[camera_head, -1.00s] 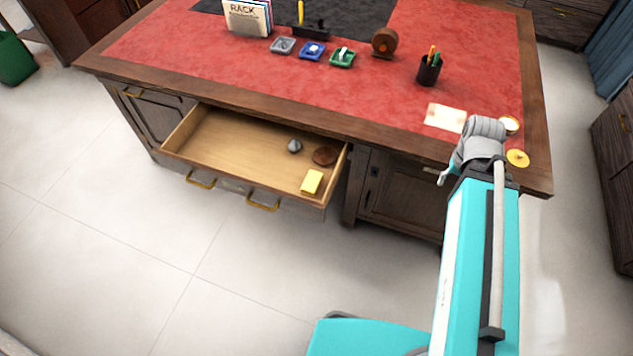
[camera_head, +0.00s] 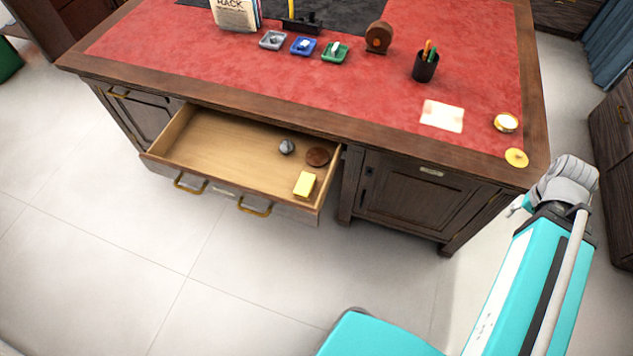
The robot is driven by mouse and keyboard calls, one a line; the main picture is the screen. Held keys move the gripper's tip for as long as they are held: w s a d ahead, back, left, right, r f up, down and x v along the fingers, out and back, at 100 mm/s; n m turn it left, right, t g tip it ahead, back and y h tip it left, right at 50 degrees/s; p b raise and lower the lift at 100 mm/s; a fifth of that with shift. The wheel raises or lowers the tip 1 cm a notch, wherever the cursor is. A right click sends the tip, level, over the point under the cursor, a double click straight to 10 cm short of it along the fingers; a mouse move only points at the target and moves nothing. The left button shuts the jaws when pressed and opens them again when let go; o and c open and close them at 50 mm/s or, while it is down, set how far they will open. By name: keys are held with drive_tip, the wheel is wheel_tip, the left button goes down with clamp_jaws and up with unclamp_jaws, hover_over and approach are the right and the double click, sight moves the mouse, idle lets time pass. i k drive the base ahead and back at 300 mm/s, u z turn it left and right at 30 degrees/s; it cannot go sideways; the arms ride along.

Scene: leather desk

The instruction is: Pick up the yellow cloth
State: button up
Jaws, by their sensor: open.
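The yellow cloth (camera_head: 305,184) looks like a small folded, block-like piece. It lies in the open drawer (camera_head: 215,145), near the drawer's front right corner. A brown round thing (camera_head: 317,157) and a small grey thing (camera_head: 286,146) lie behind it in the same drawer. My arm stands at the right of the view, well apart from the cloth. My gripper cannot be made out in this view.
The desk (camera_head: 165,45) has a red leather top. Small trays (camera_head: 303,46), a pen cup (camera_head: 426,66), a paper (camera_head: 442,116) and a yellow disc (camera_head: 516,158) lie on it. The drawer juts out over clear floor (camera_head: 240,265).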

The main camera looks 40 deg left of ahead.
sight(303, 189)
drive_tip(key=z, duration=1)
drive_tip(key=i, duration=0.75)
drive_tip(key=u, duration=2.35)
